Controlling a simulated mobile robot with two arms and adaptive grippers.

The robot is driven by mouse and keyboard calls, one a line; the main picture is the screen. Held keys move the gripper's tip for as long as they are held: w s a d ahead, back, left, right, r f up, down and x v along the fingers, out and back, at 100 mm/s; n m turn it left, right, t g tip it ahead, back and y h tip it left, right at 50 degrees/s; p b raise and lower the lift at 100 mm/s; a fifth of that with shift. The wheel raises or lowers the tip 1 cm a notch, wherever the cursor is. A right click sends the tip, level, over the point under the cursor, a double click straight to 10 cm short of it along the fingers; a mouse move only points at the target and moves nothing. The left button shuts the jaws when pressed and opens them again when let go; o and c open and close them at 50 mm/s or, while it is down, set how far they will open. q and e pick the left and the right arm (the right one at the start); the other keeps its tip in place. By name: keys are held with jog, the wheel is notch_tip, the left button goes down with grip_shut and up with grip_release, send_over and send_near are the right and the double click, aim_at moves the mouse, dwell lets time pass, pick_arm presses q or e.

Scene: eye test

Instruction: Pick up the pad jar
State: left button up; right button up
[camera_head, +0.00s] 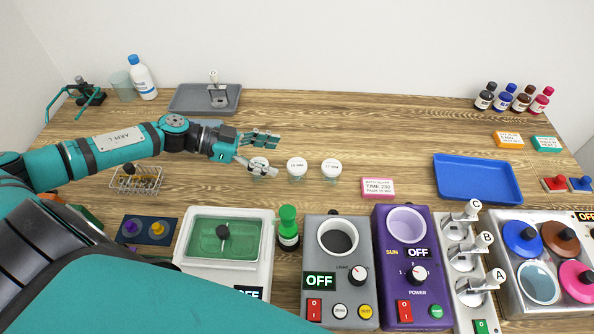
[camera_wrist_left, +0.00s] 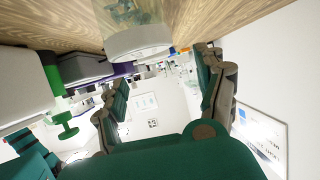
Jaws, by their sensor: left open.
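Three small clear jars with white lids stand in a row near the middle of the table in the head view: a left one (camera_head: 259,163), a middle one (camera_head: 297,166) and a right one (camera_head: 331,168). The lid labels are too small to read surely, so I cannot tell which is the pad jar. My left gripper (camera_head: 276,154) is open and empty, its lower finger overlapping the left jar in the picture. In the left wrist view a clear jar (camera_wrist_left: 138,42) stands beyond the open fingers (camera_wrist_left: 168,68). My right gripper is not in view.
A wire basket (camera_head: 137,182) lies below my left arm. A grey tray (camera_head: 190,100) stands behind, a pink timer card (camera_head: 378,187) and a blue tray (camera_head: 477,190) to the right. Devices, including a grey box (camera_head: 318,262) and a purple box (camera_head: 392,262), line the front. The back middle is clear.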

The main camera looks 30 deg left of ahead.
aim_at(295, 165)
pick_arm(q)
jog(key=shift+x, duration=1.25)
jog(key=p+x, duration=0.1)
jog(key=x, duration=0.1)
jog(key=p+x, duration=0.1)
jog(key=x, duration=0.1)
jog(key=shift+s+d+f, duration=0.1)
jog(key=shift+s+d, duration=0.15)
jog(key=shift+s, duration=0.1)
jog(key=shift+w+d+f, duration=0.2)
jog(key=shift+d+f, duration=0.1)
jog(key=c, duration=1.3)
jog(key=shift+r, duration=0.1)
notch_tip(295, 165, up, 28)
jog(key=shift+f, duration=0.1)
